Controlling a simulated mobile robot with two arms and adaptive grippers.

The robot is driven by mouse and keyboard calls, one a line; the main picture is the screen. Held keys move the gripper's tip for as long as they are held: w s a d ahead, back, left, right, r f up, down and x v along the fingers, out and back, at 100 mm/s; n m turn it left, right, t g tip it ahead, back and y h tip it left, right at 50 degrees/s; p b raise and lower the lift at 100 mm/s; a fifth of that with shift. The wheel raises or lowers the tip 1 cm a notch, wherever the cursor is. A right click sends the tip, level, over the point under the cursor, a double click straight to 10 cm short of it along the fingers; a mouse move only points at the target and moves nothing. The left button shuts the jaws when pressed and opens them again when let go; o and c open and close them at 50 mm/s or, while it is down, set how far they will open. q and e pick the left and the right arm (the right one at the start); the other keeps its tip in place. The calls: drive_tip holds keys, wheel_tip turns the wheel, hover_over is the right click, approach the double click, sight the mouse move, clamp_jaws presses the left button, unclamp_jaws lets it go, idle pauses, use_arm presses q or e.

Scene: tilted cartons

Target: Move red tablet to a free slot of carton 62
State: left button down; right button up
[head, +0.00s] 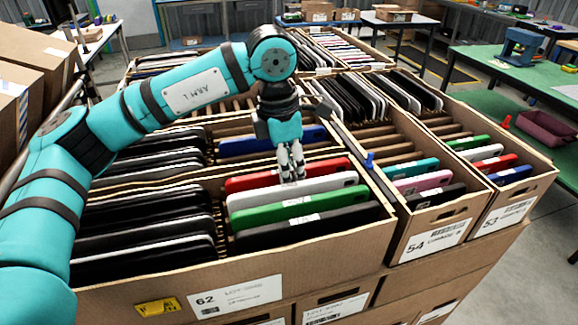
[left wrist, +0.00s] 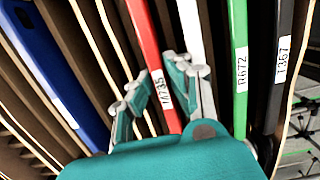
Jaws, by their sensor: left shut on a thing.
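The red tablet (head: 250,182) stands tilted in the right-hand row of carton 62 (head: 130,292), just behind a white tablet (head: 250,197). It also shows in the left wrist view (left wrist: 146,42), with a white label. My left gripper (head: 292,175) reaches down from above. Its fingers (left wrist: 158,92) lie on either side of the red tablet and are shut on it. The tablet's lower part is hidden, so I cannot tell whether it is lifted. A green tablet (head: 270,214) and a black one (head: 300,232) stand in front of the white one.
A blue tablet (head: 245,146) stands behind the red one, past cardboard edges. Black tablets (head: 140,222) fill carton 62's left row. Carton 54 (head: 408,235) and carton 53 (head: 530,190) stand to the right; carton 53 holds another red tablet (head: 493,163). Empty dividers show farther back in them.

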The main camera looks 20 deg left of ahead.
idle(0.4)
use_arm(q)
drive_tip(key=c, duration=1.2)
unclamp_jaws()
drive_tip(key=shift+f, duration=0.1)
wheel_tip(320, 180, up, 12)
drive_tip(key=a, duration=0.1)
drive_tip(key=shift+s, duration=0.4)
drive_tip(key=shift+a, duration=0.1)
